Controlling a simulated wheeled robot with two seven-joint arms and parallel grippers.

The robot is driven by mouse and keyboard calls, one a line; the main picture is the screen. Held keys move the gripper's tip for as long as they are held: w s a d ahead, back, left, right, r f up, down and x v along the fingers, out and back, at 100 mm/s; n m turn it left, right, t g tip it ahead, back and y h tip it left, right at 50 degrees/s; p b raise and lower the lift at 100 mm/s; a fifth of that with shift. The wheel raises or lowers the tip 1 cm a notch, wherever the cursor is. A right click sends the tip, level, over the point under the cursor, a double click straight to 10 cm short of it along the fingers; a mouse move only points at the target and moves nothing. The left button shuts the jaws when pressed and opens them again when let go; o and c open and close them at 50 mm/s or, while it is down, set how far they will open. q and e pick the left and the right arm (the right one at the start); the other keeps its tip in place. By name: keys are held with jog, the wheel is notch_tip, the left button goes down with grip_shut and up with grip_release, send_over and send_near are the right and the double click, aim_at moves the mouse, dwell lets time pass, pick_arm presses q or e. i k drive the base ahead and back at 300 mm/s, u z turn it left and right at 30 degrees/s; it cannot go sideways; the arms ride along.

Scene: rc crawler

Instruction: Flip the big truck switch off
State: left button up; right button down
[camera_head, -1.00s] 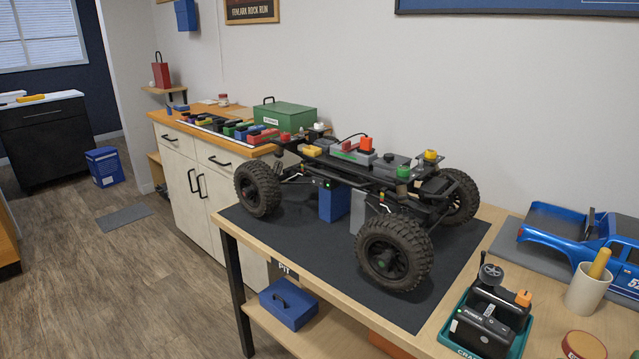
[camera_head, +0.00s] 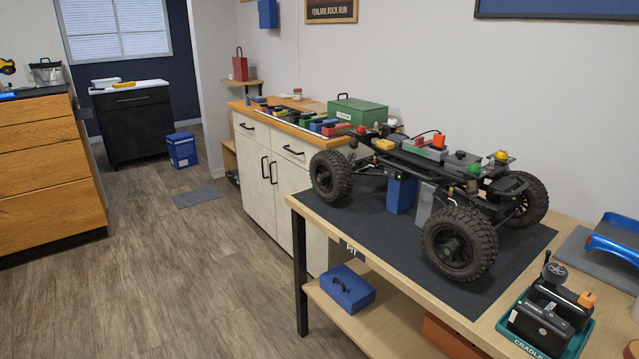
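The big truck (camera_head: 430,195) is a bare crawler chassis with large black tires, standing on a dark mat (camera_head: 380,245) on the wooden bench. Blue and grey blocks sit under its middle. A small green light (camera_head: 398,179) glows on the side of its frame. A red-orange plug (camera_head: 438,140) and a grey and red pack (camera_head: 424,150) sit on top. I cannot make out which part is the switch or its position. Neither of my grippers is in view.
A black transmitter (camera_head: 551,310) sits in a teal cradle (camera_head: 511,331) at the bench's front right. A blue toolbox (camera_head: 346,289) is on the lower shelf. A counter (camera_head: 285,135) with colored packs and a green box (camera_head: 357,109) stands behind.

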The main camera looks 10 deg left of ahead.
aim_at(389, 173)
jog(key=u, duration=0.35)
jog(key=k, duration=0.4)
jog(key=u, duration=1)
jog(key=i, duration=2.4)
jog(key=z, duration=1.55)
jog(key=i, duration=0.35)
jog(key=z, duration=0.25)
